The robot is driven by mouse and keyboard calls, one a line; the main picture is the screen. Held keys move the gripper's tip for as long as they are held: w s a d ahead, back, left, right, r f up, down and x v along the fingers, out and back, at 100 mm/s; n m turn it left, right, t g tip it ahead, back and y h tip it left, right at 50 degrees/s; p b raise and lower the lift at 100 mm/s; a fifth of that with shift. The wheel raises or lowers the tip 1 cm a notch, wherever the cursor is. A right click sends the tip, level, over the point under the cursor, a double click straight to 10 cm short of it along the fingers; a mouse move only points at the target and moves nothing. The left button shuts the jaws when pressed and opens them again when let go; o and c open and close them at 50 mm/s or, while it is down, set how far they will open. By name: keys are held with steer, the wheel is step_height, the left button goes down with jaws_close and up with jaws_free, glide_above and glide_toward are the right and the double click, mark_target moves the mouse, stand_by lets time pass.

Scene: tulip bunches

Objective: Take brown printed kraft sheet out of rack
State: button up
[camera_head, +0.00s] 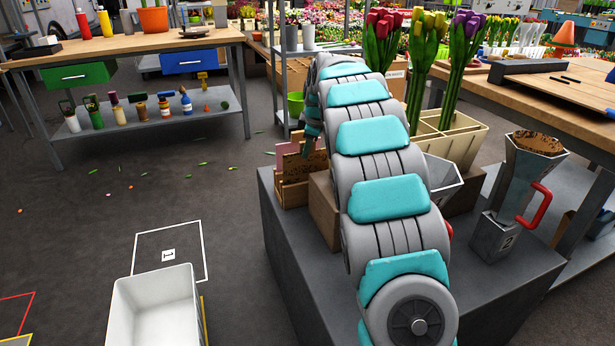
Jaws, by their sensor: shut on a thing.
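A small wooden rack (290,193) stands at the back left corner of the dark grey bench and holds upright sheets. A pinkish sheet (287,160) shows in it on the left. A brown printed kraft sheet (314,162) with dark marks shows on the right. My gripper (308,151) points down over the rack and is shut on the upper part of the brown printed sheet. My arm covers part of this area. I cannot tell how far the sheet's lower edge is inside the rack.
A cardboard box (325,208) stands close right of the rack. Red, yellow and purple tulip bunches stand in a cream divided crate (452,139). A white bin (153,308) is on the floor.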

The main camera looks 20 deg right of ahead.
steer(key=shift+s+r+p, duration=0.2)
steer(key=shift+r+p, duration=0.15)
steer(key=shift+r, duration=1.6)
steer(key=shift+s+r+p, duration=0.2)
steer(key=shift+r+p, duration=0.15)
steer(key=shift+r, duration=1.55)
steer(key=shift+c, duration=0.3)
steer(key=shift+r, duration=0.3)
steer(key=shift+s+r, duration=0.1)
steer(key=shift+r, duration=0.15)
jaws_close()
steer(key=shift+s+r+p, duration=0.15)
steer(key=shift+r+p, duration=0.25)
steer(key=shift+r, duration=0.55)
steer(key=shift+s+r+p, duration=0.1)
steer(key=shift+r+p, duration=0.25)
steer(key=shift+r, duration=0.55)
steer(key=shift+a, duration=0.1)
